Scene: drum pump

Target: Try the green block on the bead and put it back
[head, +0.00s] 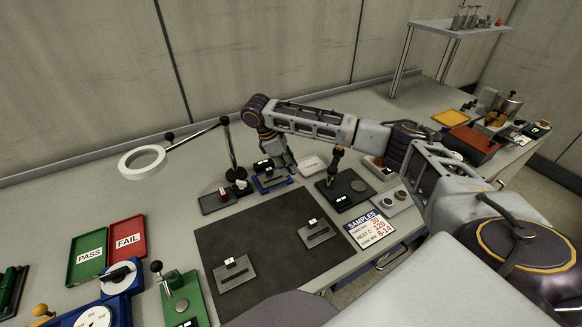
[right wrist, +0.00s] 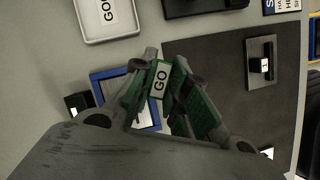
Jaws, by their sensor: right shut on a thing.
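My right gripper (right wrist: 160,98) is shut on the green block, whose white GO label (right wrist: 159,79) faces the right wrist camera. In the head view the right gripper (head: 287,168) hangs beside the blue frame (head: 268,180) at the back of the mat. The blue frame also shows behind the fingers in the right wrist view (right wrist: 105,75); I cannot tell whether block and frame touch. Two grey metal plates, labelled 1 (head: 318,237) and 2 (head: 236,275), lie on the dark mat; any bead on them is too small to make out. My left gripper is out of view.
The dark mat (head: 265,240) is clear around the plates. A white labelled tray (head: 313,165) and a black stand (head: 343,190) are right of the gripper. A ring magnifier (head: 142,161) is left. Green PASS (head: 88,257) and red FAIL (head: 127,240) trays lie front left.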

